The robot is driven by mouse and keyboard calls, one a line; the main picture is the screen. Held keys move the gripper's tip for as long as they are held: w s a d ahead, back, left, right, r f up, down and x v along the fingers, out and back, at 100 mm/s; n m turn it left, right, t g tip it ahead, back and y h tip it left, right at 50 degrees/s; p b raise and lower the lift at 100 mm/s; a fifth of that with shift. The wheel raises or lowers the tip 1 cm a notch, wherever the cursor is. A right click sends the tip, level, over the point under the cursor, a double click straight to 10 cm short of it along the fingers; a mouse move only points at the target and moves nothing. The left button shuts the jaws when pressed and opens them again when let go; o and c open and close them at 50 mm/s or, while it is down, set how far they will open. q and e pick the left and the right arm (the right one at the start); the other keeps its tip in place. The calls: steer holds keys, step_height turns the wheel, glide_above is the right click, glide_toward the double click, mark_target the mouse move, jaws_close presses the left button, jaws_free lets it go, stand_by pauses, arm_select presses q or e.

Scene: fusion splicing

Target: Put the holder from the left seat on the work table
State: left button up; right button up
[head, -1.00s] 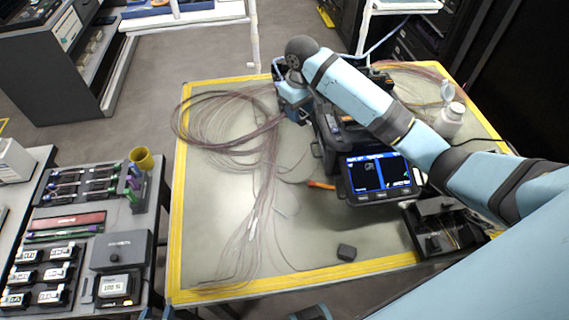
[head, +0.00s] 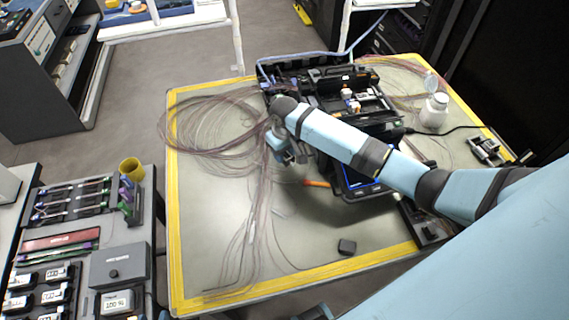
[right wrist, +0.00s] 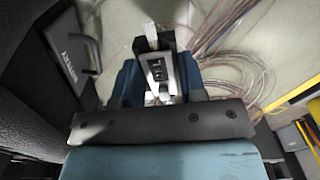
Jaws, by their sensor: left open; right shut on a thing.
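My right gripper (head: 288,156) is beside the left front of the black splicer (head: 330,73), over the work table (head: 202,205). In the right wrist view its blue fingers (right wrist: 160,82) are shut on the holder (right wrist: 158,72), a small dark and silver piece with a pale end. The holder is not clearly seen in the head view, and I cannot tell its height above the mat. The splicer's top is open; my right arm covers part of it, so the left seat cannot be made out. Only a blue bit of my left gripper (head: 165,315) shows at the bottom edge.
Loose fibre coils (head: 205,125) cover the table's left and middle. A white bottle (head: 435,112) stands at the right.

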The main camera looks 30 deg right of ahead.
mark_target(285, 170)
steer(key=shift+f, duration=3.05)
steer(key=shift+f, duration=0.15)
steer(key=o, duration=1)
step_height(285, 170, up, 12)
steer(key=shift+r, duration=0.2)
